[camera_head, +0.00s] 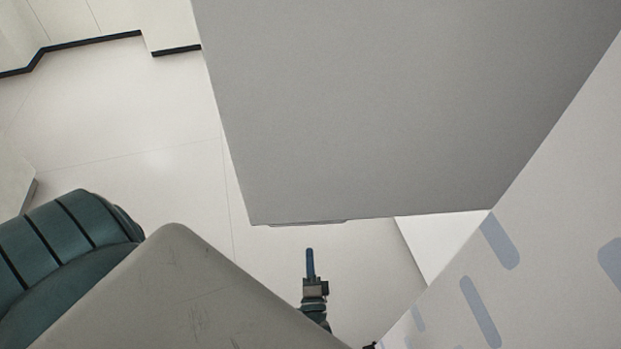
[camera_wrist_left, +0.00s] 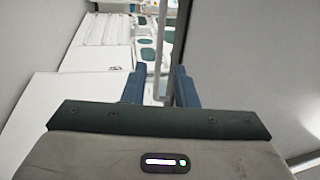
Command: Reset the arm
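My left gripper (camera_head: 311,265) shows small in the head view, near the bottom middle, below the lower edge of a large grey surface. Its fingers overlap from this angle. In the left wrist view my left gripper (camera_wrist_left: 159,80) has two blue fingers standing apart, with nothing held between them. A thin grey upright bar shows in the gap, and it appears to lie beyond the fingers. My right gripper cannot be made out in either view.
The large grey surface (camera_head: 380,110) fills the upper middle. A pale surface with blue-grey markings (camera_head: 560,250) slants along the right. Pale floor (camera_head: 130,125) is clear at left. In the left wrist view, white and green equipment (camera_wrist_left: 110,35) stands beyond, and a grey panel (camera_wrist_left: 245,60) is close at right.

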